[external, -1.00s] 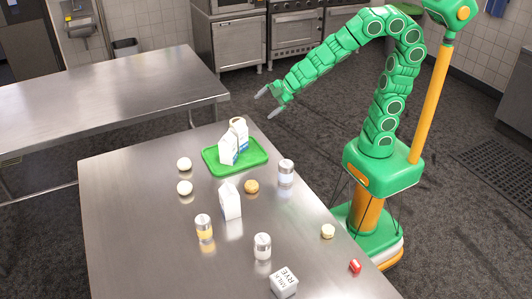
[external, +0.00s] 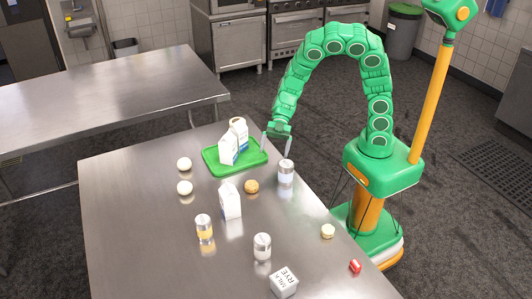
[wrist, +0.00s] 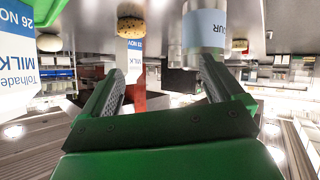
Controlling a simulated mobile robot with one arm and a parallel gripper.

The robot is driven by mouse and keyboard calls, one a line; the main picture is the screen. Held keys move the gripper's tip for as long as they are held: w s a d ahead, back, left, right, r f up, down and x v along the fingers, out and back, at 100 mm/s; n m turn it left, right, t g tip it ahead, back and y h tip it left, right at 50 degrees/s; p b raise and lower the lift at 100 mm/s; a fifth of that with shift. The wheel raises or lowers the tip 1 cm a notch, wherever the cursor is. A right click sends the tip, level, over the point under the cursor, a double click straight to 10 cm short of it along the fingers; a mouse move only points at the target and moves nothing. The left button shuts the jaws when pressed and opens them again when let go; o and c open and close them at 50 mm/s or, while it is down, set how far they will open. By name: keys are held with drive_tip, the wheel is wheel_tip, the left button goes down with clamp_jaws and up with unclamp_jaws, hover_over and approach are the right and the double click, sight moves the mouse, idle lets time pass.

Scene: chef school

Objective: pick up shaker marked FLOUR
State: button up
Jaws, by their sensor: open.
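A shaker with a metal top and a pale blue label (external: 286,174) stands upright on the steel table near its right edge, beside the green tray. In the wrist view, which is upside down, a shaker (wrist: 206,28) shows label letters ending in "UR", the rest cut off. My gripper (external: 276,147) points down, just up and left of this shaker in the external view, and is open. In the wrist view the shaker is by the right finger of my gripper (wrist: 160,72). Nothing is between the fingers.
A green tray (external: 209,165) holds milk cartons (external: 229,149). A marked box (external: 284,283) and red item (external: 355,266) are at the front.

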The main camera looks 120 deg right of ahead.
sight(286, 163)
drive_tip(key=s+a+y, duration=0.2)
drive_tip(key=s+a+g, duration=0.1)
drive_tip(key=shift+s+f+y, duration=0.35)
drive_tip(key=shift+y, duration=0.05)
drive_tip(key=shift+x, duration=0.8)
drive_tip(key=shift+f+x, duration=0.25)
drive_tip(key=shift+x, duration=2.65)
drive_tip(key=c, duration=1.2)
drive_tip(key=shift+o, duration=0.2)
drive_tip(key=shift+r, duration=0.1)
drive_tip(key=shift+r, duration=4.95)
